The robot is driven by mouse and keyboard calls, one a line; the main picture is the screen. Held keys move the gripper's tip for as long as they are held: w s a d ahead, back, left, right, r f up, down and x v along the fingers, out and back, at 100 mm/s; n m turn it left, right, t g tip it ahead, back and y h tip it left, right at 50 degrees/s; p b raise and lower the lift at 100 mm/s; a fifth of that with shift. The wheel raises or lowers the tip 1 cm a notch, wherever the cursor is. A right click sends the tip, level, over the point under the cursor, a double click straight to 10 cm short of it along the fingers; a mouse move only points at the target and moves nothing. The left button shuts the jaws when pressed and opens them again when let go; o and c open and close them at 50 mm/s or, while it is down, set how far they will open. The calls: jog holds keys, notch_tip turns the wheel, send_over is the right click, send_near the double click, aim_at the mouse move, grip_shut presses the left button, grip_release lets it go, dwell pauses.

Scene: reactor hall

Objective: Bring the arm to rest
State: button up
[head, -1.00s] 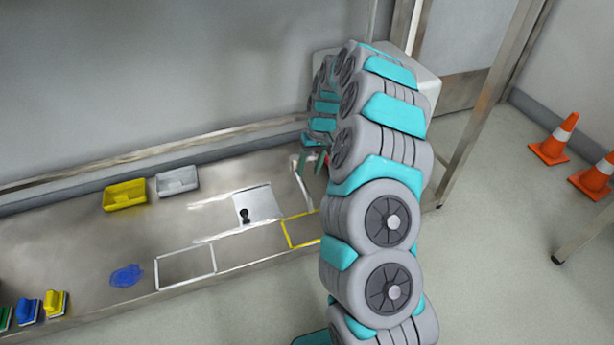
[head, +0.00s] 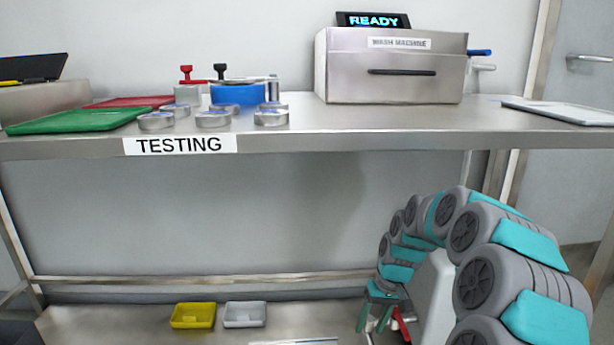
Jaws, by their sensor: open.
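My arm (head: 490,255) rises from the lower right of the head view and curls over to the left in an arch, its end pointing down. My gripper (head: 383,322) hangs at the end of it, low in the picture, with green and red parts showing. It is open, and I see nothing between its fingers. It is below the level of the upper shelf and near the lower shelf (head: 110,325). The lower part of the arm runs out of the picture.
The upper shelf (head: 330,143), labelled TESTING, bears a wash machine (head: 390,80), a green tray (head: 75,121), a red tray (head: 125,101), several round tins and a white tray (head: 560,112). A yellow bin (head: 193,315) and a grey bin (head: 244,314) stand on the lower shelf.

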jog(key=s+a+r+g+h+p, duration=0.1)
jog(key=s+a+r+p, duration=0.15)
jog(key=s+r, duration=0.85)
jog(key=s+a+r+h+p, duration=0.1)
jog(key=s+r+p, duration=0.35)
jog(key=s, duration=0.95)
jog(key=s+d+r+m, duration=0.1)
jog(key=s+d+r, duration=0.1)
jog(key=s, duration=1.1)
jog(key=shift+r+h+p, duration=0.3)
jog(key=shift+r+p, duration=0.05)
jog(key=shift+r, duration=0.25)
jog(key=shift+s, duration=0.1)
